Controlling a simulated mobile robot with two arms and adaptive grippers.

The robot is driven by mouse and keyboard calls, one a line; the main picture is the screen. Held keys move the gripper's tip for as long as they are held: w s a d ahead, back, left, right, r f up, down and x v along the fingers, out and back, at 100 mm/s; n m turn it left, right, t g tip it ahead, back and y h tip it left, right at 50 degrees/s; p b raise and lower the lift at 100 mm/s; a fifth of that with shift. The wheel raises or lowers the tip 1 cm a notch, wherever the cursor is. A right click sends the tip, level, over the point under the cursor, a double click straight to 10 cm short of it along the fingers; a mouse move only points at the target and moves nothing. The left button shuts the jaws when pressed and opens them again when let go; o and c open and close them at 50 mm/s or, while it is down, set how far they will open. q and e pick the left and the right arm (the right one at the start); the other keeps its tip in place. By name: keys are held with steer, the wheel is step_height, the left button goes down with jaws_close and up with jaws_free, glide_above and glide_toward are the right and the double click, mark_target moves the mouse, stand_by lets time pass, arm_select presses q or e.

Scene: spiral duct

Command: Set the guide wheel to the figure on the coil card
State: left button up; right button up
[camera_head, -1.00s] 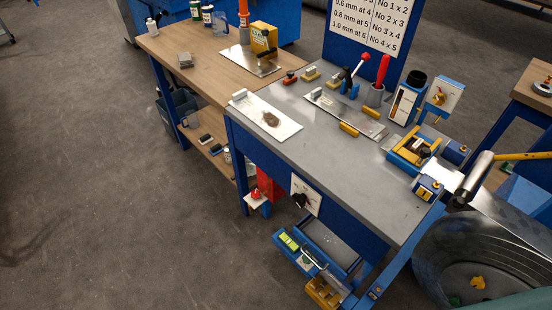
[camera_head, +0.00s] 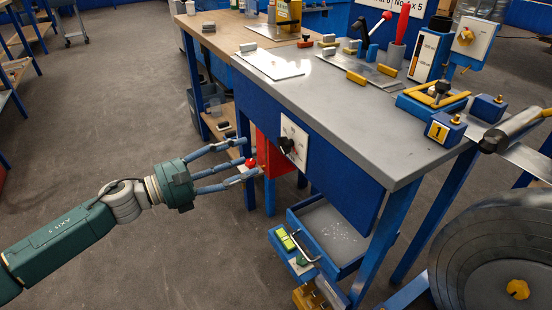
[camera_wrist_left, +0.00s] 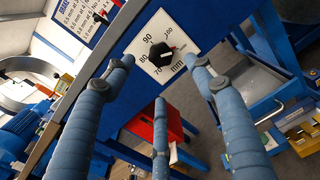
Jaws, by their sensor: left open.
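The guide wheel is a black knob (camera_head: 287,145) on a white dial plate (camera_head: 296,133) on the bench's blue front. In the left wrist view the knob (camera_wrist_left: 161,54) sits ahead, with figures from 70 to 100 and "mm" around it. Its pointer setting is hard to read. My left gripper (camera_head: 248,157) is open and empty, its three blue fingers reaching toward the dial from the left, apart from it. In the wrist view the fingers (camera_wrist_left: 160,80) spread around and below the plate. I cannot make out a coil card. My right gripper is out of view.
The grey bench top (camera_head: 330,95) holds metal sheets and tools. A red box (camera_head: 270,155) hangs under the bench close to my fingers. An open drawer (camera_head: 325,235) juts out below the dial. A large coil (camera_head: 500,250) stands at right.

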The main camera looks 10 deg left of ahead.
mark_target(281, 145)
arm_select(q)
steer(key=x, duration=1)
steer(key=shift+d, duration=0.15)
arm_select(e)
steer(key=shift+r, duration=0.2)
arm_select(q)
steer(key=shift+w, duration=0.1)
steer(key=c, duration=1.1)
steer(key=shift+r, duration=0.1)
steer(key=shift+p, duration=0.35)
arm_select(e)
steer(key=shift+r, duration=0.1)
